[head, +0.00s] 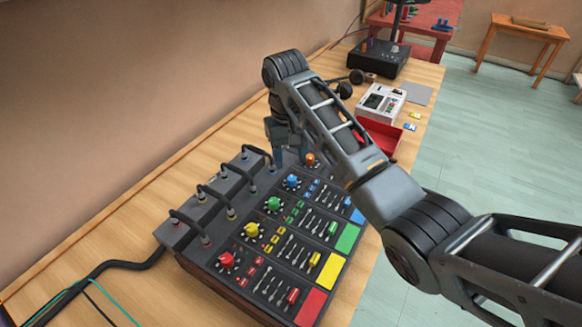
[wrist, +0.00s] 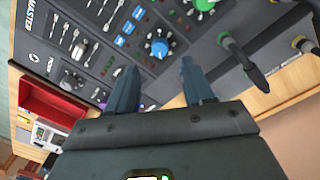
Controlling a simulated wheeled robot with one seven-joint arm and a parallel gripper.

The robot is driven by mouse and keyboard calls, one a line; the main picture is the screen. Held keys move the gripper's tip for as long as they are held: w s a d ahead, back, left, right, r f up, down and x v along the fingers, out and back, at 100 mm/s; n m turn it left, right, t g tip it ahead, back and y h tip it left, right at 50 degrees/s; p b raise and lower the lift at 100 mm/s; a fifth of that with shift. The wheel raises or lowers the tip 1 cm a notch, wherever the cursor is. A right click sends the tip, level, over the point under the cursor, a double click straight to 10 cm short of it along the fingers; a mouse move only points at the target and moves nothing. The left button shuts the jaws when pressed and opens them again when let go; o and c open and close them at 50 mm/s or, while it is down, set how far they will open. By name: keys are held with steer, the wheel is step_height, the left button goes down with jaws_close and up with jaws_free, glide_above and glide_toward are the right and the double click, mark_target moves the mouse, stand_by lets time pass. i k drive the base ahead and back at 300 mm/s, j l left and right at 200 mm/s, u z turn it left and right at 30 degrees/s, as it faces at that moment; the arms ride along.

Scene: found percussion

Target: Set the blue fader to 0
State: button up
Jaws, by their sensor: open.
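The mixing console (head: 185,262) lies on the wooden table with red, yellow, green and blue channel strips. The blue fader (head: 348,201) has a small blue cap near the blue end block, close to my forearm; its scale is too small to read. A blue knob (head: 292,181) and blue buttons (head: 312,188) belong to the same strip. In the wrist view the blue knob (wrist: 158,46) is just beyond my fingertips; I cannot make out the blue fader there. My gripper (wrist: 160,78) is open and empty above the console's back part, its fingers apart. It also shows in the head view (head: 283,150).
Black cables (head: 180,215) arch at the console's back left. A red tray (head: 385,135), a white device (head: 381,103) and a grey sheet (head: 416,93) lie beyond the console. Green floor is open to the right of the table.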

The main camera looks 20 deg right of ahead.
mark_target(347, 202)
steer(key=k+l, duration=0.8)
steer(key=l, duration=0.1)
